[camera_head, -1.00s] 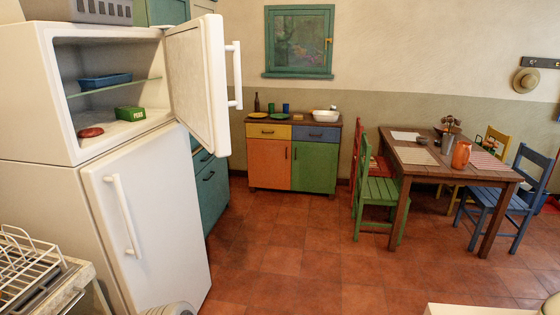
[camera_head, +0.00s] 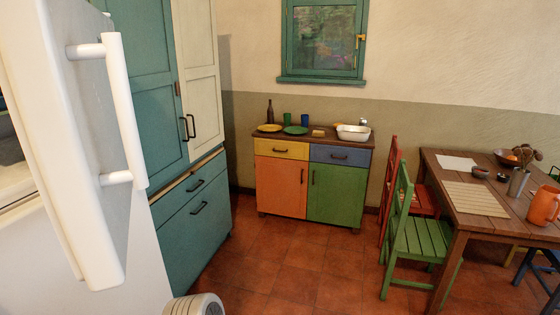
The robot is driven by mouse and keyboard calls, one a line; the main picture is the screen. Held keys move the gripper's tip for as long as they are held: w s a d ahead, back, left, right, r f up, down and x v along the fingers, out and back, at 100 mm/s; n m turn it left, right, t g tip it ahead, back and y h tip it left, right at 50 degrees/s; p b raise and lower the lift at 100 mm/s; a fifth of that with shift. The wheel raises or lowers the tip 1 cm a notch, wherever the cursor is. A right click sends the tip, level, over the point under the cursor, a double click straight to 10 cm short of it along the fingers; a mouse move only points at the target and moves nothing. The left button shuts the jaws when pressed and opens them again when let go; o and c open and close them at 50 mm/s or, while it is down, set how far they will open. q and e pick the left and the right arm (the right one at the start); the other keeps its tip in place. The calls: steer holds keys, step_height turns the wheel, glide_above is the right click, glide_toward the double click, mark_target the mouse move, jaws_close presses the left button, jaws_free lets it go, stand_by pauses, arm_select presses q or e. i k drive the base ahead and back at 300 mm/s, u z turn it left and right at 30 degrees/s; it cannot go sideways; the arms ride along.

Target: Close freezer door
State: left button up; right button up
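The white freezer door (camera_head: 60,120) stands open at the left of the head view, seen close and nearly edge-on. Its white bar handle (camera_head: 125,110) faces right. Below it is the shut white lower door of the fridge (camera_head: 85,265). A narrow strip of the freezer's inside (camera_head: 8,150) shows at the left edge; the rest is hidden by the door. A rounded pale part of mine shows at the bottom edge. Neither gripper can be made out in the view.
A teal cupboard (camera_head: 190,230) stands just beyond the fridge. A low sideboard (camera_head: 310,185) stands at the back wall. A green chair (camera_head: 415,240) and a wooden table (camera_head: 480,205) are at the right. The red tiled floor (camera_head: 280,265) in the middle is clear.

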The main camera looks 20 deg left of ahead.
mark_target(64, 83)
steer(key=u, duration=0.05)
steer(key=i, duration=3.6)
steer(key=u, duration=4)
